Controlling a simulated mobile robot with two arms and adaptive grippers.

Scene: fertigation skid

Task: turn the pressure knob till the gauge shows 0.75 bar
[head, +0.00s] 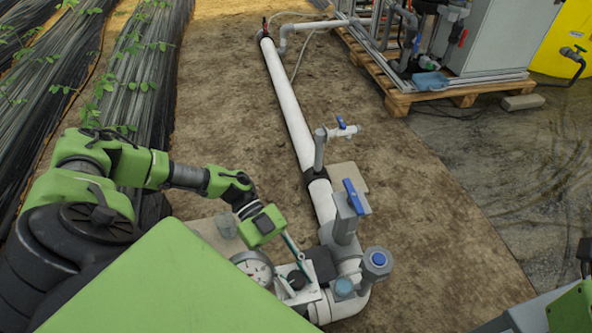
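A round white pressure gauge (251,264) sits low in the head view, partly cut off by my green body; its reading is too small to tell. A small black knob (297,280) stands just right of the gauge on the pale pipe fitting. My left gripper (297,254) reaches down from the left, its thin fingers just above and beside the knob. I cannot tell whether the fingers touch the knob or how far apart they are. My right gripper is out of view; only part of my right arm shows at the lower right.
A blue-handled valve (354,200) and a grey fitting with a blue cap (377,262) stand right of the knob. A long white pipe (286,100) runs away from them. A pallet (400,98) with equipment is at the back right. Bare soil lies between.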

